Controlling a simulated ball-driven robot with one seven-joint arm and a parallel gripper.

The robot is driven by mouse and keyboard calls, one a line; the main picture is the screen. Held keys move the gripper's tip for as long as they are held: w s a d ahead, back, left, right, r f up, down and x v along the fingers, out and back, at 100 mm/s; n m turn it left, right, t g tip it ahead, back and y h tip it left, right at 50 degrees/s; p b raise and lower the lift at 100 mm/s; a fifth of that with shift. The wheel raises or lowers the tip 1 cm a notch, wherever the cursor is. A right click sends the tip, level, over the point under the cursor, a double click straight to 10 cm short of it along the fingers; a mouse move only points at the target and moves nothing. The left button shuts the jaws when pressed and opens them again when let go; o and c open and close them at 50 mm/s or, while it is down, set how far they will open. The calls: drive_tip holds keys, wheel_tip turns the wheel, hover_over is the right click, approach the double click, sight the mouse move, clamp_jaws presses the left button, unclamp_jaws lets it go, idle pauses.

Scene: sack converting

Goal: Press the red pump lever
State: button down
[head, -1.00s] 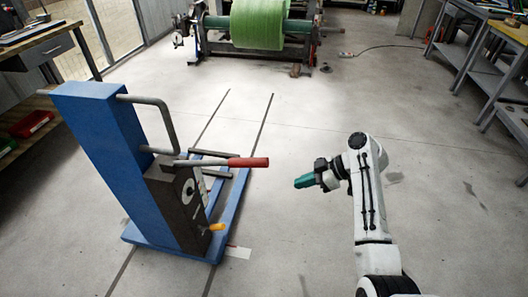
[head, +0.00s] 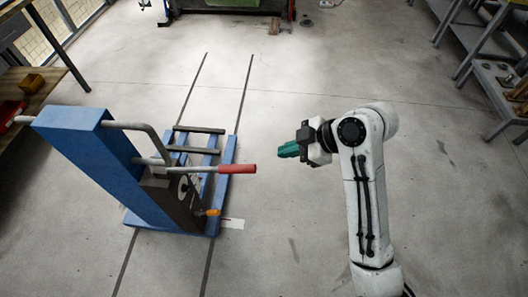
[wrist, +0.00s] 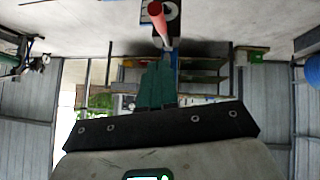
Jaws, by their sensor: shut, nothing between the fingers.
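The red pump lever (head: 237,169) sticks out to the right from the grey pump block of a blue lifter (head: 88,150) at the left of the head view. It lies about level, with a red grip on a grey rod. My gripper (head: 281,151) has green fingers, is shut and empty, and points left. In the head view it appears a little right of the lever's end and slightly higher, with a gap between them. In the wrist view the red lever end (wrist: 155,9) shows at the top, beyond the shut green fingers (wrist: 157,75).
The lifter's blue base frame (head: 226,190) rests on the floor, with an orange knob (head: 212,212) low on the pump. A bench with a red bin (head: 8,113) stands at the left, grey shelving (head: 490,75) at the right. The floor between is mostly clear.

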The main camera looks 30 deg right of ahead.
idle(0.3)
hover_over(252, 168)
drive_tip(key=s+d, duration=0.1)
drive_tip(key=s, duration=0.1)
wheel_tip(252, 168, down, 7)
drive_tip(key=f, duration=0.2)
drive_tip(key=d+f, duration=0.1)
drive_tip(key=shift+f+p, duration=0.35)
drive_tip(key=shift+f, duration=0.2)
drive_tip(key=shift+f, duration=0.1)
